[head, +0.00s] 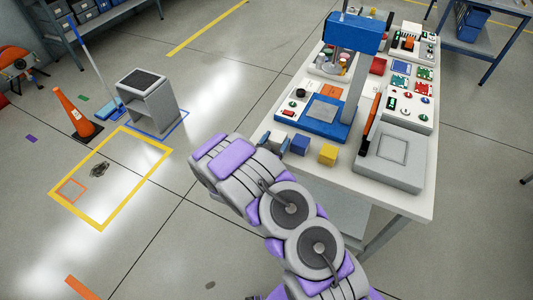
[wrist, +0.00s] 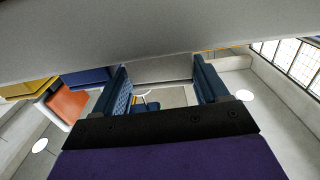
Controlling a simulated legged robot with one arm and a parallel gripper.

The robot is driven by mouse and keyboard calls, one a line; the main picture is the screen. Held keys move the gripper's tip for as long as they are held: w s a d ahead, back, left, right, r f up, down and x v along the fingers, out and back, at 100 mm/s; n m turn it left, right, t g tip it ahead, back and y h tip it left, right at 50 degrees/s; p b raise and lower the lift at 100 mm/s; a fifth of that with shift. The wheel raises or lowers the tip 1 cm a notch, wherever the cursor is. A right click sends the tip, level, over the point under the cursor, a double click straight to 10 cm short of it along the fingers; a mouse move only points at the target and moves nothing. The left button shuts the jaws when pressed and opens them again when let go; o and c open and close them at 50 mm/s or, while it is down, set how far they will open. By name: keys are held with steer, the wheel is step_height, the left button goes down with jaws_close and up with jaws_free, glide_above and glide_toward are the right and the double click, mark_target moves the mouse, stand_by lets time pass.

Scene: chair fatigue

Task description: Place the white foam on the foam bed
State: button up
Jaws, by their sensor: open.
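My gripper (head: 276,141) is at the near left edge of the white table, beside the blue block. In the wrist view my gripper (wrist: 162,76) has its two blue-padded fingers apart. A pale block, which looks like the white foam (wrist: 161,69), shows between them; I cannot tell whether either finger touches it. The blue machine on the table has a flat grey pad (head: 322,112); I cannot tell whether this is the foam bed.
A blue block (head: 300,144) and a yellow block (head: 328,155) stand along the table's near edge (head: 352,178). A grey box (head: 393,150) sits to their right, and the blue machine (head: 353,36) rises behind. Open floor lies left, with a grey stool (head: 147,98) and orange cone (head: 75,113).

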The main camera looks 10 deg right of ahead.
steer(key=p+v, duration=0.1)
steer(key=v, duration=0.8)
steer(key=shift+a, duration=0.15)
